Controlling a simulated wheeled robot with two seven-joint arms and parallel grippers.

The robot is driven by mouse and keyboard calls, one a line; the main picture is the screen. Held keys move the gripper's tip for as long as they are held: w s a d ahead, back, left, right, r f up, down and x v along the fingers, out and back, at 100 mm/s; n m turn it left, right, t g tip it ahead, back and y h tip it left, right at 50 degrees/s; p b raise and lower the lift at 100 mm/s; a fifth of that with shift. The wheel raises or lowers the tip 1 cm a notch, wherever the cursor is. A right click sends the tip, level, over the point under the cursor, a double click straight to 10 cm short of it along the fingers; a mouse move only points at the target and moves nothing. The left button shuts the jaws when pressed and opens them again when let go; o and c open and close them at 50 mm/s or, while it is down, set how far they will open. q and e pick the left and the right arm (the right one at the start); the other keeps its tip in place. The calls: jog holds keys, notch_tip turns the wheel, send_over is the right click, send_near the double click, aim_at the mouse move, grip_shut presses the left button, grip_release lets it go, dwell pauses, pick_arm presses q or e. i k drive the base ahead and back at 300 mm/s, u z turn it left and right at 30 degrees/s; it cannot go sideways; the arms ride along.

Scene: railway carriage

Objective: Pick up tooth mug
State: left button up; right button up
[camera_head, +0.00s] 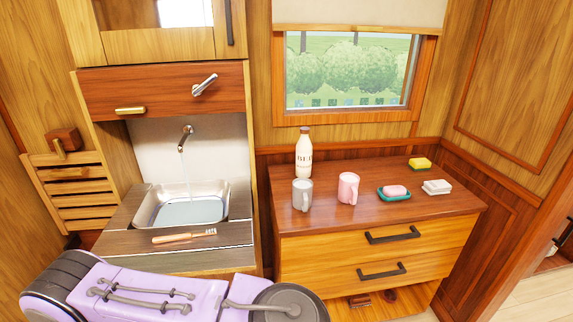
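A purple link of my arm crosses the lower left, in front of the sink counter. Neither of my grippers shows in the head view, so their state cannot be seen.
On the dresser (440,202) are a milk bottle (304,153), pink soap (395,190) on a green dish, a white block (437,187) and a yellow sponge (420,163). Left are a sink (182,209) with running water and a toothbrush (183,236). The dresser's front right is clear.

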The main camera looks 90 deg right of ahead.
aim_at(350, 191)
jog(key=k, duration=0.35)
jog(key=z, duration=0.9)
